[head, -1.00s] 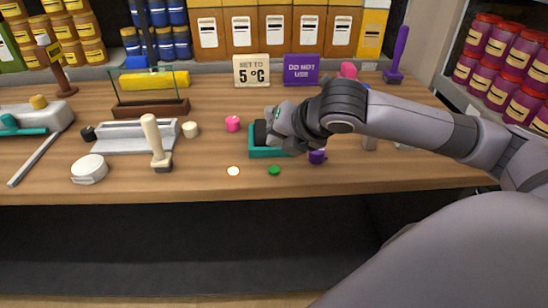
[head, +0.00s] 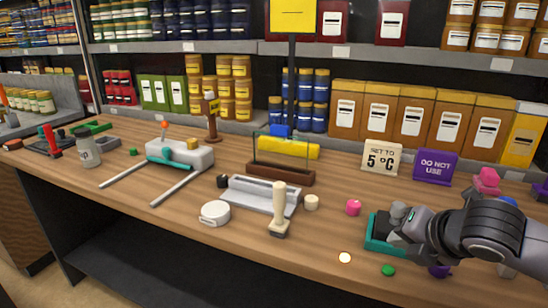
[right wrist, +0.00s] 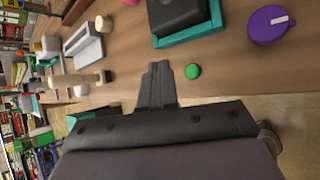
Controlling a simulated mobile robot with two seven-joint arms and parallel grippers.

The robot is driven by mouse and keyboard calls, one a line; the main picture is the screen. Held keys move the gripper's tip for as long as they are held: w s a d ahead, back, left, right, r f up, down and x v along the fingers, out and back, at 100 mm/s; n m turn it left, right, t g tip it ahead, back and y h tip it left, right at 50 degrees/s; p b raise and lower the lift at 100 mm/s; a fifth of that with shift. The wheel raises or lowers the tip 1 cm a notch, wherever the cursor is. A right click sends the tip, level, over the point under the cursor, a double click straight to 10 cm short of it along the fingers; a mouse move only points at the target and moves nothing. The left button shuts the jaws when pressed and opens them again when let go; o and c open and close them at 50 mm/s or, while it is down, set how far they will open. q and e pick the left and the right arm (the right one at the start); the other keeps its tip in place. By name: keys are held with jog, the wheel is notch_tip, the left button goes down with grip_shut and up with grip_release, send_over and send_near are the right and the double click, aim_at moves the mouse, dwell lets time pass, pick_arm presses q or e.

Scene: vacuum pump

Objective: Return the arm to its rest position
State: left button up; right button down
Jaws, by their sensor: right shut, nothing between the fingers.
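My right gripper (head: 412,232) is at the right of the head view, by the teal tray (head: 372,238), and its hand hides part of that tray. In the right wrist view its fingers (right wrist: 158,85) are shut with nothing between them. That view shows the teal tray (right wrist: 205,32) with a dark block (right wrist: 178,12) in it, apart from the fingertips. A green disc (right wrist: 193,71) lies on the table beside the fingertips in the picture. My left gripper is not in view.
A purple knob (right wrist: 268,24) is by the tray. A wooden-handled tool (head: 279,210), a grey metal tray (head: 255,196), a white round tin (head: 214,213) and a pink piece (head: 353,207) stand to the left. Signs (head: 382,158) and stocked shelves line the back. The table's front edge is near.

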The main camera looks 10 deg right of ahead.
jog(key=s+a+f+m, duration=0.1)
jog(key=a+f, duration=0.1)
jog(key=s+a+f+m+y, duration=0.1)
jog(key=a+f+m, duration=0.1)
jog(key=s+a+f+m+g, duration=0.1)
jog(key=a+f, duration=0.1)
jog(key=shift+s+a+f, duration=0.35)
jog(key=shift+a, duration=0.05)
jog(key=s+f+m+g+h, duration=0.1)
jog(key=s+f+m+g, duration=0.1)
jog(key=s+f+m, duration=0.7)
jog(key=s+f+m+g, duration=0.2)
jog(key=s+f+m, duration=0.2)
jog(key=s+m, duration=0.7)
jog(key=w+a+f+m+t+y, duration=0.1)
jog(key=w+a+f+t, duration=0.1)
jog(key=w+f+t, duration=0.4)
jog(key=shift+w+a+f+p, duration=0.2)
jog(key=shift+a+f+p, duration=0.1)
jog(key=shift+f, duration=1.25)
